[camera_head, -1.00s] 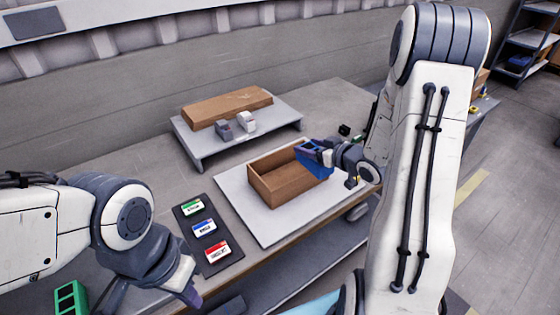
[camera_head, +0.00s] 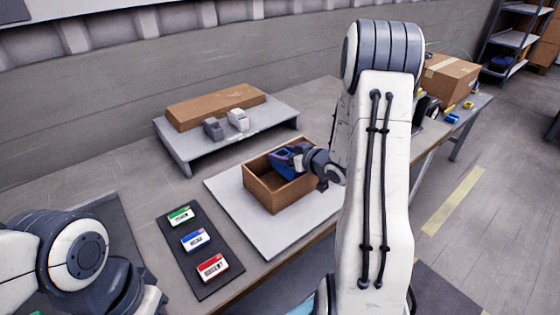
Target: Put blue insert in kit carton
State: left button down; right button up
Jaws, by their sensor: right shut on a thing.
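The kit carton (camera_head: 276,201) is an open brown box on a white board on the table. My right gripper (camera_head: 291,158) is over the carton's right half, shut on the blue insert (camera_head: 283,163). The insert is at the carton's opening, partly below the rim; whether it touches the bottom is hidden. My left arm shows at the lower left, and its gripper's fingers are out of the picture.
A dark tray (camera_head: 227,258) with green, blue and red labelled cards lies left of the white board (camera_head: 231,207). A grey riser (camera_head: 181,146) behind carries a flat brown box (camera_head: 215,106) and two small dispensers. A closed cardboard box (camera_head: 449,80) stands at the far right.

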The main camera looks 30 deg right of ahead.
jog(key=shift+f, duration=0.15)
jog(key=shift+f, duration=0.1)
jog(key=shift+f+b, duration=0.35)
jog(key=shift+f, duration=0.15)
jog(key=shift+d, duration=0.1)
jog(key=o, duration=1.3)
